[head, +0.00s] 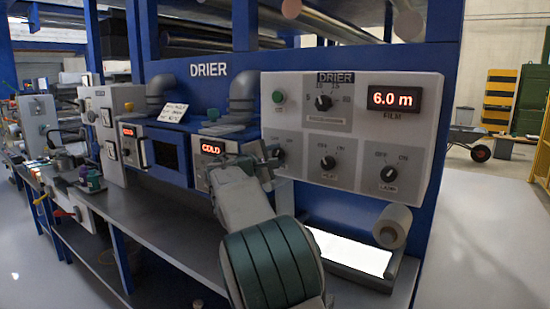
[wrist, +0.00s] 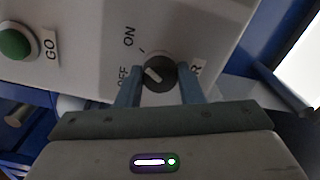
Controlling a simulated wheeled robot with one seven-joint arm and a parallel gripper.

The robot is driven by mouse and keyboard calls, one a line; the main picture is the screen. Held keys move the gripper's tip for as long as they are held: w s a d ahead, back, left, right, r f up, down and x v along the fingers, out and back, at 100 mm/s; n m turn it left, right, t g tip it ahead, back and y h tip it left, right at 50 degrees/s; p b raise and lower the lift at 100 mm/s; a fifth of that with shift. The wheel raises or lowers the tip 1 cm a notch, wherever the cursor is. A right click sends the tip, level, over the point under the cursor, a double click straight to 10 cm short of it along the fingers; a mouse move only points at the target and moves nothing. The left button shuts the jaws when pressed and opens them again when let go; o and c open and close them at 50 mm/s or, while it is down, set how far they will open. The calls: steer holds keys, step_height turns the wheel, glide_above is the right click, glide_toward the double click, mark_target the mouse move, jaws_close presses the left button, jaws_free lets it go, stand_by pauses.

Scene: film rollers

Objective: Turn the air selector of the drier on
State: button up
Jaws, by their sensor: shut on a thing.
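The drier panel (head: 345,118) is a pale box on a blue frame. The air selector (wrist: 160,74) is a dark round knob with a white mark, between my fingers in the wrist view. Its mark points left, towards the OFF label (wrist: 123,76); the ON label (wrist: 129,36) is above that. The knob's own label is mostly hidden, with only its last letter showing. In the head view the selector (head: 278,153) is at the panel's lower left, partly hidden by my gripper (head: 268,165). My gripper (wrist: 160,90) is shut on the knob, one finger on each side.
Two more knobs, the middle one (head: 328,163) and the lamp one (head: 389,174), sit to the right. A red COLD display (head: 211,149) is left of my gripper. A green GO button (wrist: 14,44) is left of the knob in the wrist view.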

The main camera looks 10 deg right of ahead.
steer(key=o, duration=1)
steer(key=shift+c, duration=0.2)
steer(key=b+v, duration=0.1)
steer(key=v, duration=1.3)
steer(key=shift+b, duration=0.35)
steer(key=shift+d, duration=0.1)
